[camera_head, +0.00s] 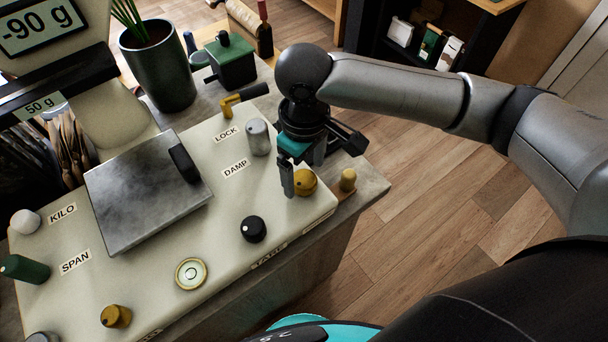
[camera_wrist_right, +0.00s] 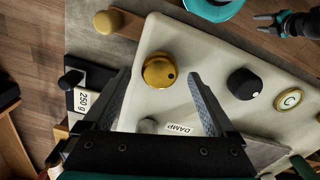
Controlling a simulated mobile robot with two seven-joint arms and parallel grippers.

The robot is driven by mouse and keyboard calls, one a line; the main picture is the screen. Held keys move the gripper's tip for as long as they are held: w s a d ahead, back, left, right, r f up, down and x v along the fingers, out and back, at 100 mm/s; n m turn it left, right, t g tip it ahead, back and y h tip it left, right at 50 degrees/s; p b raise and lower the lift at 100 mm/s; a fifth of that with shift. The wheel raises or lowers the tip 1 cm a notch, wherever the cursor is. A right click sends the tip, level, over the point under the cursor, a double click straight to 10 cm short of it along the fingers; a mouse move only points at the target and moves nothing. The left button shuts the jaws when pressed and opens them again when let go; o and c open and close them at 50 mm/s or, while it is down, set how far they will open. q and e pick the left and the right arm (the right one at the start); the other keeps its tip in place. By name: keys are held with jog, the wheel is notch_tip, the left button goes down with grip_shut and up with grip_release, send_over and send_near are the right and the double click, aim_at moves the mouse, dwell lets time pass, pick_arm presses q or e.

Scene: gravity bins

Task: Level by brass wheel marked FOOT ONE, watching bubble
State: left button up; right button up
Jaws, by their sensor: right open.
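A round brass wheel (camera_head: 305,182) sits at the right end of the cream scale body (camera_head: 225,210); it also shows in the right wrist view (camera_wrist_right: 160,70) with a dark dot on its face. My right gripper (camera_head: 291,186) is over it. In the right wrist view my open fingers (camera_wrist_right: 159,80) point toward the wheel, one on each side, with gaps; contact is not visible. A second brass knob (camera_head: 115,316) is at the front left. No FOOT ONE label is readable.
A black knob (camera_head: 253,229) stands left of the brass wheel, and a grey cylinder (camera_head: 258,137) behind it near DAMP. A yellow-brown peg (camera_head: 348,180) stands to the right. The metal pan (camera_head: 140,205) carries a black block (camera_head: 185,163). The display reads -90 g.

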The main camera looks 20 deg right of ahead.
jog(key=shift+f, duration=0.9)
jog(key=shift+r, duration=0.1)
jog(key=c, duration=1.4)
